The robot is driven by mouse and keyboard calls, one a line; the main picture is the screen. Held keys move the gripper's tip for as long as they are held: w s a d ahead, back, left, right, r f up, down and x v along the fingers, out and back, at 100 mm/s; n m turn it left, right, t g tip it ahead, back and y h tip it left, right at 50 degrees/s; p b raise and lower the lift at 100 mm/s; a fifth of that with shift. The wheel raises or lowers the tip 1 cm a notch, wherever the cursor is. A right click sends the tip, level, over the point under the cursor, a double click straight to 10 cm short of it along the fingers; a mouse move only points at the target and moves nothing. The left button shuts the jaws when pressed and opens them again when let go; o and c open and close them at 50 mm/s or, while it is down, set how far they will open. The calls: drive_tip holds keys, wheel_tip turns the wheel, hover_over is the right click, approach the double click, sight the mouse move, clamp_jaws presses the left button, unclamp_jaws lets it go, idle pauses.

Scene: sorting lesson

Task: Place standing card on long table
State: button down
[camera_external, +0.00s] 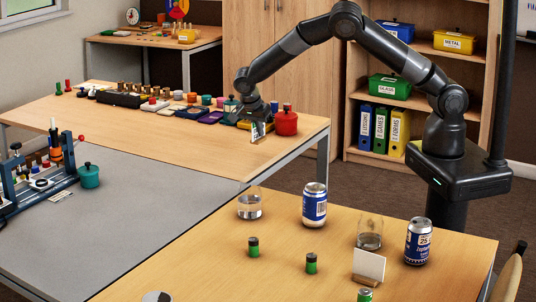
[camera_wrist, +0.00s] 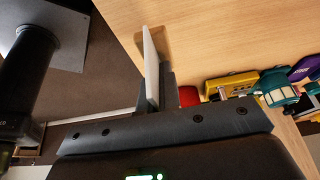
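A standing card (camera_external: 258,132), white with a small picture, is at the right end of the wooden table I take as the long table (camera_external: 215,153). My gripper (camera_external: 258,121) is over this end and appears shut on the card. In the wrist view the card (camera_wrist: 151,66) shows edge-on between my fingers (camera_wrist: 155,95), with its wooden foot (camera_wrist: 155,38) beyond the fingertips, over or on the tabletop (camera_wrist: 215,35). I cannot tell whether the foot touches the table. A second, blank white card (camera_external: 369,265) stands in a wooden foot on the near table.
A red pot (camera_external: 285,123) stands close to the right of my gripper. The front of the table is clear. Cans (camera_external: 315,204) and glasses (camera_external: 250,205) stand on the near table (camera_external: 215,270).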

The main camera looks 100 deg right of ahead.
sight(256, 139)
drive_tip(key=shift+w+a+f, duration=0.2)
drive_tip(key=shift+w+f, duration=0.1)
drive_tip(key=shift+f, duration=1.95)
drive_tip(key=c, duration=1.6)
unclamp_jaws()
drive_tip(key=shift+f, duration=0.1)
drive_tip(key=shift+c, duration=0.2)
